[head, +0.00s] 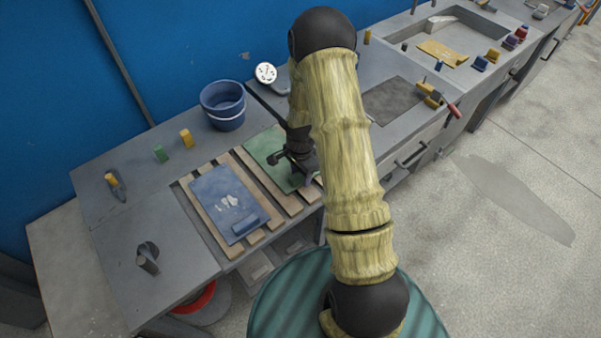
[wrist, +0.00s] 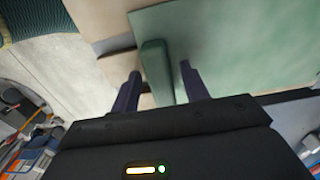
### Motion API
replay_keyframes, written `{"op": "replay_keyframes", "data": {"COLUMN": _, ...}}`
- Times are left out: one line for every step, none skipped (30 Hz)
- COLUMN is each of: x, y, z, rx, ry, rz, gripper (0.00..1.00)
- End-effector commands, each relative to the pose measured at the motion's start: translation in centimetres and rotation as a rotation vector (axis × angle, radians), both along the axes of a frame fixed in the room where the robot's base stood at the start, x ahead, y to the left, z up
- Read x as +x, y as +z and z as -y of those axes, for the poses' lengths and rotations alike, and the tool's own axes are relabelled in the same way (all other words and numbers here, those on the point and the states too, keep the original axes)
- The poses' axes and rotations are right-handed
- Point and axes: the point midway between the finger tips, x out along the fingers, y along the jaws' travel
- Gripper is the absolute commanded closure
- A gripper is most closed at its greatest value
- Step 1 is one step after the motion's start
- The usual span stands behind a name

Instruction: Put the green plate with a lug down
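The green plate (head: 262,146) lies flat on the right part of the wooden slats, partly hidden by my arm and gripper in the head view. In the wrist view the plate (wrist: 240,50) fills the upper right, with its raised green lug (wrist: 156,70) along the edge. My gripper (wrist: 158,82) has its two fingers apart, one on each side of the lug. I see a gap between each finger and the lug. The gripper also shows in the head view (head: 292,160), low over the plate.
A blue plate with a lug (head: 218,190) and pale scraps on it lies on the left slats (head: 190,196). A blue bucket (head: 223,106) stands behind. Yellow and green blocks (head: 160,153) stand at the back left. The bench's left end (head: 110,235) has free room.

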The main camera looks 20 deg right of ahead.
Motion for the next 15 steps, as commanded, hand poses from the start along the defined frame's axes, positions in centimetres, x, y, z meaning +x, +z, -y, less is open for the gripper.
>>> {"op": "replay_keyframes", "data": {"x": 0.0, "y": 0.0, "z": 0.0, "rx": 0.000, "ry": 0.000, "rz": 0.000, "gripper": 0.55}}
{"op": "replay_keyframes", "data": {"x": 0.0, "y": 0.1, "z": 0.0, "rx": 0.000, "ry": 0.000, "rz": 0.000, "gripper": 0.55}}
{"op": "replay_keyframes", "data": {"x": 0.0, "y": 0.2, "z": 0.0, "rx": 0.000, "ry": 0.000, "rz": 0.000, "gripper": 0.55}}
{"op": "replay_keyframes", "data": {"x": 0.0, "y": 0.3, "z": 0.0, "rx": 0.000, "ry": -0.001, "rz": 0.000, "gripper": 0.55}}
{"op": "replay_keyframes", "data": {"x": 0.0, "y": 0.4, "z": 0.0, "rx": 0.000, "ry": -0.001, "rz": 0.001, "gripper": 0.55}}
{"op": "replay_keyframes", "data": {"x": 0.1, "y": 0.6, "z": 0.0, "rx": 0.000, "ry": -0.001, "rz": 0.002, "gripper": 0.55}}
{"op": "replay_keyframes", "data": {"x": 0.1, "y": 0.8, "z": 0.0, "rx": -0.001, "ry": 0.000, "rz": 0.003, "gripper": 0.55}}
{"op": "replay_keyframes", "data": {"x": 0.1, "y": 1.1, "z": 0.0, "rx": -0.001, "ry": 0.000, "rz": 0.004, "gripper": 0.55}}
{"op": "replay_keyframes", "data": {"x": 0.1, "y": 1.5, "z": 0.0, "rx": -0.001, "ry": 0.000, "rz": 0.003, "gripper": 0.55}}
{"op": "replay_keyframes", "data": {"x": 0.1, "y": 1.8, "z": 0.0, "rx": -0.001, "ry": 0.000, "rz": 0.003, "gripper": 0.55}}
{"op": "replay_keyframes", "data": {"x": 0.1, "y": 2.2, "z": 0.0, "rx": 0.000, "ry": -0.001, "rz": 0.005, "gripper": 0.55}}
{"op": "replay_keyframes", "data": {"x": 0.1, "y": 2.7, "z": 0.0, "rx": 0.000, "ry": -0.001, "rz": 0.005, "gripper": 0.55}}
{"op": "replay_keyframes", "data": {"x": 0.1, "y": 3.2, "z": 0.0, "rx": -0.001, "ry": -0.001, "rz": 0.006, "gripper": 0.55}}
{"op": "replay_keyframes", "data": {"x": 0.1, "y": 3.7, "z": 0.0, "rx": -0.001, "ry": -0.001, "rz": 0.006, "gripper": 0.55}}
{"op": "replay_keyframes", "data": {"x": 0.1, "y": 4.3, "z": 0.0, "rx": -0.001, "ry": 0.000, "rz": 0.006, "gripper": 0.55}}
